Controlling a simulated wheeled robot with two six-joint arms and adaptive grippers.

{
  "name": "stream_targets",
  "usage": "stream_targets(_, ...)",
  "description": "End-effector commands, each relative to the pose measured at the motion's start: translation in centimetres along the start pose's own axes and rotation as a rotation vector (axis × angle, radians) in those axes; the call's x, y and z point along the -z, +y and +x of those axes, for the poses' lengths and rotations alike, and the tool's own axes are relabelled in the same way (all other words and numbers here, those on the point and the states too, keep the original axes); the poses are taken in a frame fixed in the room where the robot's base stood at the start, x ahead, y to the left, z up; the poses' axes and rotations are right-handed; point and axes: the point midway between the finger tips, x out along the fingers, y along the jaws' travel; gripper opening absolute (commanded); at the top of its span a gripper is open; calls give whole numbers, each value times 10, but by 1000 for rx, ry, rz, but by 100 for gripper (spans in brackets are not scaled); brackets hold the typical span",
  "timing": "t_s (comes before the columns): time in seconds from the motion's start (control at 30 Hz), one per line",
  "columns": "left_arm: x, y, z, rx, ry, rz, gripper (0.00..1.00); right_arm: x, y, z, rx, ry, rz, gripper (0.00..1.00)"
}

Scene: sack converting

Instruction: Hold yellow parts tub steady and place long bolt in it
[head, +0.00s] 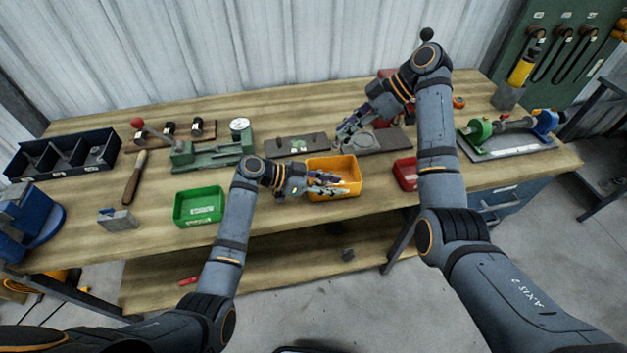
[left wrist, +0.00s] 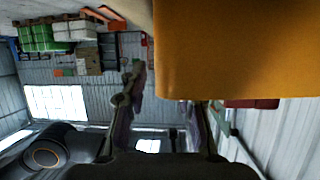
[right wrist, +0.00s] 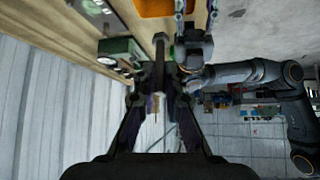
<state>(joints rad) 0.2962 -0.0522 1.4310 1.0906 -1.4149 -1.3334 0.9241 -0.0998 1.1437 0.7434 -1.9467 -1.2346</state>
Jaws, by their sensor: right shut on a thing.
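The yellow parts tub (head: 350,191) sits near the front edge of the bench, and its wall (left wrist: 240,50) fills the upper right of the left wrist view. My left gripper (head: 328,186) is at the tub's left side, its fingers apart and overlapping the tub's opening in the head view. In the left wrist view the tub wall hides part of one finger; contact is unclear. My right gripper (head: 346,133) is above the bench behind the tub. It is shut on a dark rod, seemingly the long bolt (right wrist: 160,55), which points away from the wrist.
A green tub (head: 199,219) stands left of the yellow tub and a red tub (head: 405,176) right of it. A green fixture (head: 205,153) and flat dark plates (head: 295,145) lie behind.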

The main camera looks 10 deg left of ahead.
Motion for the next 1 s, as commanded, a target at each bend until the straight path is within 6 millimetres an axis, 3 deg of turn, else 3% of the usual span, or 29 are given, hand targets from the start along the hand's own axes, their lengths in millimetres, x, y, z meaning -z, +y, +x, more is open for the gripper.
stream_targets(0.17, 0, 0, 15, 0, 0, -1, 30, 0, 0, 0, 0, 0, 0, 0)
stream_targets(0.43, 0, 0, 16, 0, -1, 0, 30, 0, 0, 0, 0, 0, 0, 0)
stream_targets(0.67, 0, 0, 16, 0, -1, -1, 0, 0, 0, 0, 0, 0, 0, 0)
stream_targets(1.0, 0, 0, 16, 0, -1, -1, 0, -1, 0, 2, -4, -12, 8, 0)
